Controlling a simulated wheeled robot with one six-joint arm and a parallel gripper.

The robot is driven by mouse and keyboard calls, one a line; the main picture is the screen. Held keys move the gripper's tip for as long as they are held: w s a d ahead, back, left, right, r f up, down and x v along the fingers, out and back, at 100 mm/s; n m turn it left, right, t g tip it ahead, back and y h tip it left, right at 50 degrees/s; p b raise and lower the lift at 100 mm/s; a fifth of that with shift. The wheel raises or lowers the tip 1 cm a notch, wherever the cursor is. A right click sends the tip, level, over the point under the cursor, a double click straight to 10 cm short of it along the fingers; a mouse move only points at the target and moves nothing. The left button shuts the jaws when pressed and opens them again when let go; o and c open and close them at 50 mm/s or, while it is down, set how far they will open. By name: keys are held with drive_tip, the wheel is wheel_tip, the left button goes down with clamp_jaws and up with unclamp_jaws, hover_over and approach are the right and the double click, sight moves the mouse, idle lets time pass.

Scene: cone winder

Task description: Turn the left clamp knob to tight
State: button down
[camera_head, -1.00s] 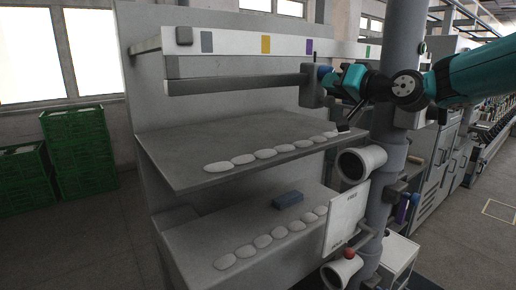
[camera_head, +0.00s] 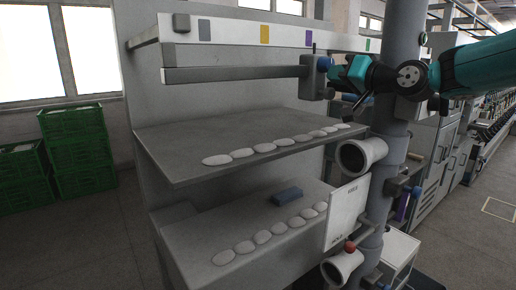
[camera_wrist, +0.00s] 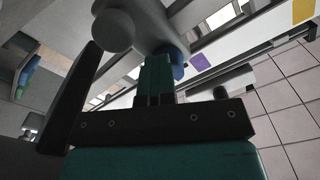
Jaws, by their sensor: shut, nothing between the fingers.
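The blue knob (camera_head: 323,64) sits on a grey clamp block (camera_head: 311,84) at the right end of a dark rail, below the white header strip. My gripper (camera_head: 338,74) reaches in from the right with its teal fingers shut and empty, close beside the knob. In the wrist view the teal fingers (camera_wrist: 155,66) point at the blue knob (camera_wrist: 178,66), which is partly hidden behind them. I cannot tell whether they touch it, nor how far the knob is turned.
The rail (camera_head: 235,74) runs left above a grey shelf (camera_head: 165,150) with a row of pale discs. A thick grey column (camera_head: 392,150) and white cylinder (camera_head: 360,155) stand below my arm. Another blue knob (camera_head: 417,191) is lower right. Green crates (camera_head: 80,150) are far left.

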drive_tip(key=shift+w+a+f, duration=0.1)
drive_tip(key=shift+w+f, duration=0.1)
drive_tip(key=shift+f, duration=0.2)
drive_tip(key=shift+s+a+f+b, duration=0.1)
drive_tip(key=shift+f+b, duration=0.55)
drive_tip(key=shift+s+d+f+b, duration=0.3)
drive_tip(key=shift+f+b, duration=0.1)
drive_tip(key=shift+b, duration=0.4)
drive_tip(key=s+d+b, duration=0.2)
drive_tip(key=shift+d+r, duration=0.3)
drive_tip(key=shift+a, duration=0.1)
